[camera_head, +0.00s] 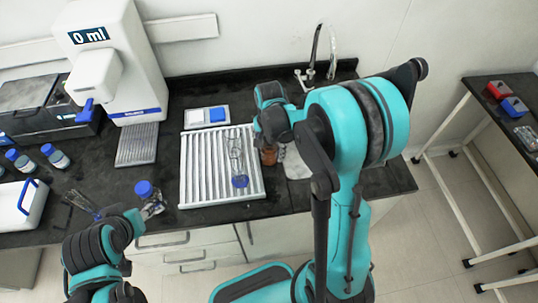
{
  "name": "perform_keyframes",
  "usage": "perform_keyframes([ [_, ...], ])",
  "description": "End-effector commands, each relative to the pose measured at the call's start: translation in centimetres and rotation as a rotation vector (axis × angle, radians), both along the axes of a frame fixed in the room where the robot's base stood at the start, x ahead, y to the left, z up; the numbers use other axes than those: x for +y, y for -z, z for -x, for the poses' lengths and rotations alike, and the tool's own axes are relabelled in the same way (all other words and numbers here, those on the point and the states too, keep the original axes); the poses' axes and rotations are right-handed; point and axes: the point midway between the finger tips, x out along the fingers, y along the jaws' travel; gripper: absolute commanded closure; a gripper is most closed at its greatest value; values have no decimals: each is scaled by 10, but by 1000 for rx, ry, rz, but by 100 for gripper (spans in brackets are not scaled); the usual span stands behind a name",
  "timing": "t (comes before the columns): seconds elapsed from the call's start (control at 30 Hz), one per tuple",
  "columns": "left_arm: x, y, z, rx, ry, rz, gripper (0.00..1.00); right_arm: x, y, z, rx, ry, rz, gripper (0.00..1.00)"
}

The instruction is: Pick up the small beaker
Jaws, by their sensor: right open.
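Clear glassware (236,152) stands on the white slatted rack (186,180). Its outline is faint, and I cannot tell for sure whether it is the small beaker. A blue piece (240,181) shows at its near end. My right gripper (281,149) is open at the right edge of the rack, beside a brown bottle (268,156) and to the right of the glassware. My right wrist and arm hide part of it and the bench behind. My left arm comes in at the lower left. Its end is near a blue-capped bottle (144,189), and its fingers do not show clearly.
A white dispenser reading 0 ml (135,75) stands at the back left. Several blue-capped bottles (54,155) and a white case (20,208) are on the left. A tap (314,60) is at the back. A side table (488,130) stands at the right.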

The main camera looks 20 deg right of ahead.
Motion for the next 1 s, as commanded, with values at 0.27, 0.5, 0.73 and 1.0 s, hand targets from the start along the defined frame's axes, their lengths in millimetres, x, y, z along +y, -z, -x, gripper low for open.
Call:
perform_keyframes([
  [0.27,0,-1,0,0,0,0,60,0,-1,0,0,0,0,65],
  [0.5,0,-1,0,0,0,0,60,0,-1,0,0,0,0,82],
  [0.73,0,-2,0,0,0,0,60,0,-5,0,0,0,0,82],
  [1.0,0,-14,0,0,0,0,60,0,-40,0,0,0,0,82],
])
